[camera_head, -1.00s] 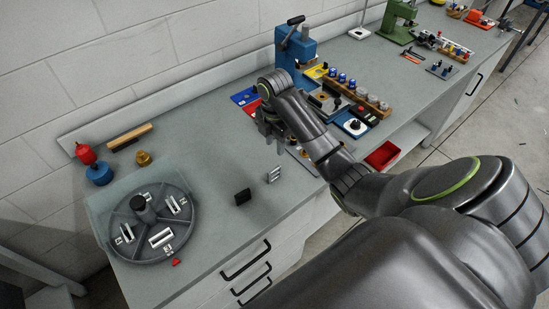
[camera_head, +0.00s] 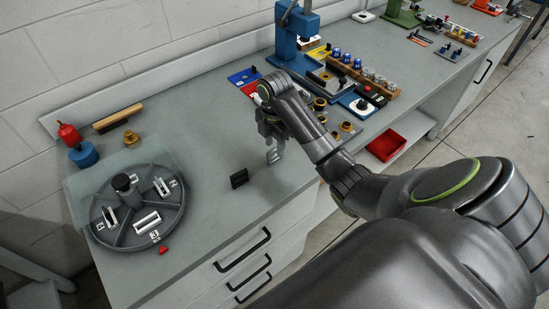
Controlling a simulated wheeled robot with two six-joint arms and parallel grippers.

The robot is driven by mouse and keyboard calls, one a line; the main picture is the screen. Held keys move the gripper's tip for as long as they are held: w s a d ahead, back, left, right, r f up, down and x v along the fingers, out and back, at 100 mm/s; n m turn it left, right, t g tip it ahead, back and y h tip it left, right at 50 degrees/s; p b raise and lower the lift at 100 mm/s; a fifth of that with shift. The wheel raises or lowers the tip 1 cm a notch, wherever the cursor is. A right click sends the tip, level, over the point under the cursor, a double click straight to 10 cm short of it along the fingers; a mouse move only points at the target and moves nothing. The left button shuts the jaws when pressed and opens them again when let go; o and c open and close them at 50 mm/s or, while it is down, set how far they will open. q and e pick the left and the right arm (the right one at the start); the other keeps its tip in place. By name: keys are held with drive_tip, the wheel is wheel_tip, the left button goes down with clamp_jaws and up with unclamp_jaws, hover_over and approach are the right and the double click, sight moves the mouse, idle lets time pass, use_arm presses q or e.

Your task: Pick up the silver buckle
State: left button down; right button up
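The silver buckle (camera_head: 273,156), a small bright upright piece, stands on the grey bench top near its front edge. My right gripper (camera_head: 272,141) points down just above it, with its fingertips at the buckle's upper part. Its two fingers look apart, and I see no grip on the buckle. Whether the fingers touch it is too small to tell. My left gripper is not in view.
A black block (camera_head: 239,178) stands left of the buckle. A round grey divided tray (camera_head: 178,214) with silver pieces sits further left. A blue press (camera_head: 289,42), brass rings (camera_head: 345,126) and a red bin (camera_head: 386,145) lie to the right. The bench middle is clear.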

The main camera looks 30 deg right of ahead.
sight(274, 149)
drive_tip(key=shift+f+b, duration=0.5)
drive_tip(key=shift+f, duration=0.1)
drive_tip(key=shift+w+f+b, duration=0.1)
drive_tip(key=shift+f+b, duration=0.3)
drive_tip(key=shift+b, duration=0.1)
wheel_tip(274, 149, down, 2)
drive_tip(key=shift+w+f+p, duration=0.1)
drive_tip(key=shift+p, duration=0.35)
drive_tip(key=shift+f, duration=0.5)
clamp_jaws()
